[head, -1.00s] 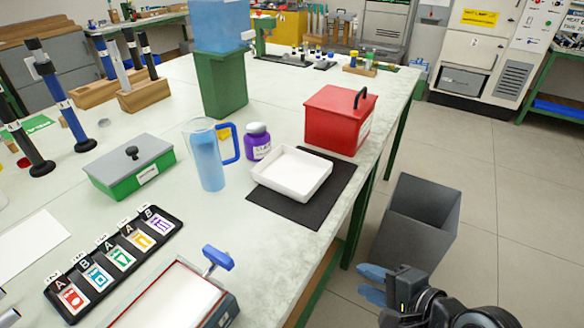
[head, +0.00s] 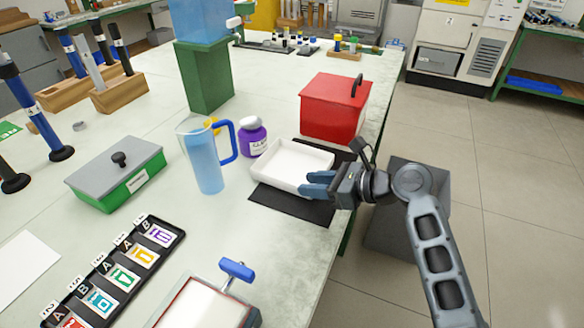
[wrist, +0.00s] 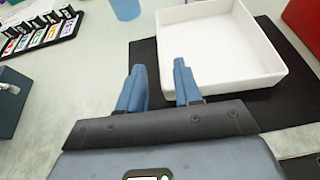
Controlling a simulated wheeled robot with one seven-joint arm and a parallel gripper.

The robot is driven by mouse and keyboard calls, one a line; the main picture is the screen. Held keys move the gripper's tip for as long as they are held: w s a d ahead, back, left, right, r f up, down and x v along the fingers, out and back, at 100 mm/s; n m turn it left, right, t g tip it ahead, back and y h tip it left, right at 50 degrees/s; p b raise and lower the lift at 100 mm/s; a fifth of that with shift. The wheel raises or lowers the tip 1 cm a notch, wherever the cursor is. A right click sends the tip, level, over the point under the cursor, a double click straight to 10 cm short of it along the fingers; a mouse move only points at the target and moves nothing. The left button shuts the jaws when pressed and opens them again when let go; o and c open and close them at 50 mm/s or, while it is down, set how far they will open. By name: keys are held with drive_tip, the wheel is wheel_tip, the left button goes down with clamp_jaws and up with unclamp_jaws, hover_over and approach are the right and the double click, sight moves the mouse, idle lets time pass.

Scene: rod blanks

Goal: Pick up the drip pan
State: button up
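The drip pan, a shallow white square tray (head: 288,162), lies upright on a black mat (head: 290,205) near the table's right edge. My gripper (head: 309,184) is at the pan's near right corner in the head view and hides part of it. In the wrist view my gripper (wrist: 157,70) has its two blue fingers apart with nothing between them. The pan (wrist: 225,50) is ahead and to the right there, with the right fingertip overlapping its left side in the picture. I cannot tell whether they touch.
A red box (head: 334,108) stands just behind the pan. A purple-labelled jar (head: 253,138) and a blue pitcher (head: 206,160) stand to its left. A grey bin (head: 385,240) is on the floor beside the table.

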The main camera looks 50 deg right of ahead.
sight(293, 185)
drive_tip(key=shift+x, duration=3.15)
drive_tip(key=shift+f, duration=0.2)
drive_tip(key=shift+c, duration=0.5)
clamp_jaws()
